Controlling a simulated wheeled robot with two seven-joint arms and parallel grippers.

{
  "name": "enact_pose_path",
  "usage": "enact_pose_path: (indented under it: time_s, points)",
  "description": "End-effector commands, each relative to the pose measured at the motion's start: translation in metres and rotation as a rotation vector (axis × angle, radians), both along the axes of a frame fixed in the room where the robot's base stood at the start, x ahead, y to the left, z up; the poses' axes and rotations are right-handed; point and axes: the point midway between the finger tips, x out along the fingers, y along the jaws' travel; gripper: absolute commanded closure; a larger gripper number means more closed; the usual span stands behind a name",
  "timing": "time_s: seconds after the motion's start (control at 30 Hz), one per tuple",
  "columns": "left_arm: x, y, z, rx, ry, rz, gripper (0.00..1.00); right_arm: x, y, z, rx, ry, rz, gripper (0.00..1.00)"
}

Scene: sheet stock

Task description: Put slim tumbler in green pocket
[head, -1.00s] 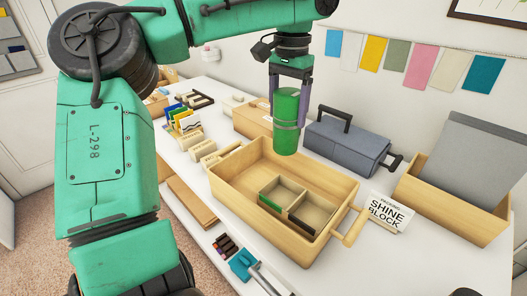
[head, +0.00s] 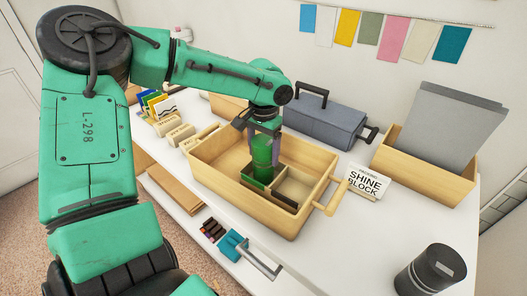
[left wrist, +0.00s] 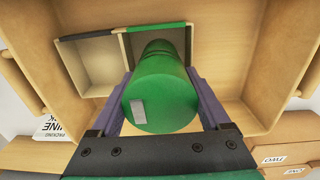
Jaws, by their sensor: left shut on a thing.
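The green slim tumbler (head: 262,151) is upright in my left gripper (head: 263,160), which is shut on it. In the left wrist view the tumbler (left wrist: 160,100) sits between the two purple fingers, its near end facing the camera. Its lower end is at the green pocket (left wrist: 158,28), the compartment with a green edge strip in the wooden tray. The green edge (head: 251,184) shows in front of the tumbler's foot. I cannot tell whether the foot touches the pocket floor. My right gripper is not in view.
A dark-edged compartment (left wrist: 98,66) lies beside the green pocket. The wooden tray (head: 220,190) has raised walls and a handle. A grey toolbox (head: 325,122), a SHINE BLOCK sign (head: 366,181), a box with a grey panel (head: 425,165) and a dark canister (head: 430,272) stand around.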

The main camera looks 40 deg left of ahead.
Motion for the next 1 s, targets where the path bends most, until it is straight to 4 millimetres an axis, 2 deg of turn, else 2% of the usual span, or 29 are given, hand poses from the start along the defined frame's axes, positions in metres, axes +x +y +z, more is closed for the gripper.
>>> enact_pose_path:
  time_s: [0.1,0.13,0.17,0.4,0.53,0.8,0.9,1.0]
  points:
    - [0.000,0.000,-0.003,-0.001,0.000,0.000,0.92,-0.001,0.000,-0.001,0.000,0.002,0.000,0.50]
    - [0.000,0.000,-0.003,0.000,0.000,0.000,0.09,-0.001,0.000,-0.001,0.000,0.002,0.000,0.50]
    - [0.000,0.000,-0.002,0.000,0.000,0.000,0.00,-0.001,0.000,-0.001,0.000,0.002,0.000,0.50]
    - [0.000,0.000,-0.001,0.000,0.000,0.000,0.00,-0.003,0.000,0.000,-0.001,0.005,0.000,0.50]
    - [0.001,0.000,0.012,-0.002,-0.003,0.000,0.00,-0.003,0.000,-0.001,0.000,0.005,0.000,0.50]
    - [0.001,0.000,0.084,-0.001,-0.004,0.002,0.00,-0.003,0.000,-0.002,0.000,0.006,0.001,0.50]
    - [0.001,0.000,0.106,0.000,-0.003,0.001,0.00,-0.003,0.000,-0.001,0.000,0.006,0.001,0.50]
    - [0.000,0.000,0.118,-0.001,-0.001,0.000,0.00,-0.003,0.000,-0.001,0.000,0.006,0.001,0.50]
